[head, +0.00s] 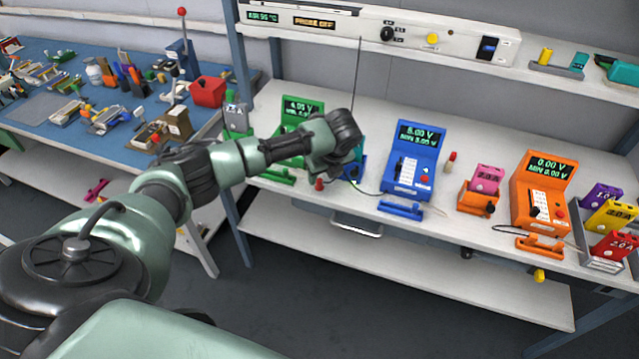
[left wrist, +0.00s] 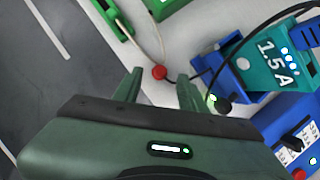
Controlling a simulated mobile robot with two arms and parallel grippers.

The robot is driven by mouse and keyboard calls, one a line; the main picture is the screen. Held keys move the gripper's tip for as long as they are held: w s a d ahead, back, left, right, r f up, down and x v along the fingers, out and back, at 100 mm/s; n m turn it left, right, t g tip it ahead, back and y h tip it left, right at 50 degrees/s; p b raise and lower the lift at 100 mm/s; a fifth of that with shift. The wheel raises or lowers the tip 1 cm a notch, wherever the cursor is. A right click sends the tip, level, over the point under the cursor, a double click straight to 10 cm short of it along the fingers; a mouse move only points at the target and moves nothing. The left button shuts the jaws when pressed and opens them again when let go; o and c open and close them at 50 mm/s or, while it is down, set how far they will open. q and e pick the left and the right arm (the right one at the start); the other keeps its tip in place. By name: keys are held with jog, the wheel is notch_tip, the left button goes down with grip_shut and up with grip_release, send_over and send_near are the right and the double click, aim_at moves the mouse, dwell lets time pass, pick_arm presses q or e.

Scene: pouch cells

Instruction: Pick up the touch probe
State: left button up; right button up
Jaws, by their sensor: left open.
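My left gripper (head: 335,150) hangs over the front of the bench with its fingers pointing down, mostly hidden behind the wrist. In the left wrist view its two fingers (left wrist: 160,78) are open and apart. A small red round tip (left wrist: 159,72) shows between the fingertips; it also shows at the bench front in the head view (head: 319,184). A pale thin line runs from it towards a green holder (left wrist: 108,18). I cannot tell for sure whether this red-tipped thing is the touch probe. My right gripper is not in view.
A teal 1.5 A cell (left wrist: 278,58) in a blue holder with a black cable stands right of the fingers. Green (head: 300,115), blue (head: 415,160) and orange (head: 540,190) meters line the bench. A pink cell (head: 488,178) stands between the blue and orange ones.

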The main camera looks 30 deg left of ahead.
aim_at(320, 181)
pick_arm(q)
jog(key=shift+x, duration=1.85)
grip_shut()
notch_tip(320, 181, up, 21)
jog(key=p, duration=0.1)
jog(key=shift+r, duration=0.2)
